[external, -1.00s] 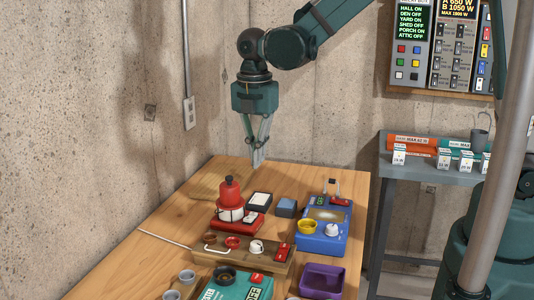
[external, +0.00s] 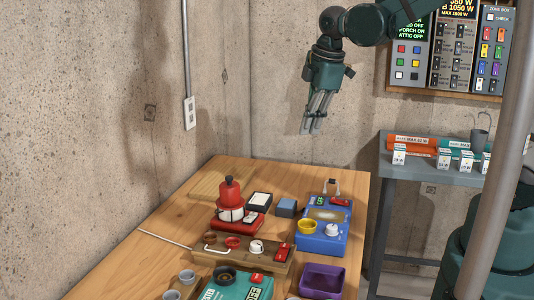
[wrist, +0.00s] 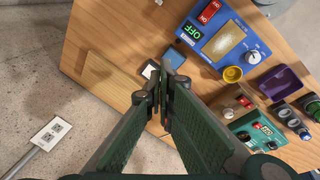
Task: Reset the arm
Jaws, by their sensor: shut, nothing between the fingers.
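My gripper (external: 312,130) hangs in the air above the far end of the wooden table (external: 142,262), its fingers pointing down. The fingers are together with nothing between them. In the wrist view my gripper (wrist: 162,88) also shows shut and empty, with the table (wrist: 110,40) well below it. The fingers hide part of the table's contents in that view.
On the table stand a red device (external: 230,190), a blue device (external: 320,240) with a yellow cup (external: 307,226), a purple tray (external: 322,278) and a teal box (external: 236,286). A panel (external: 452,50) hangs on the back wall. A grey shelf (external: 430,170) stands right.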

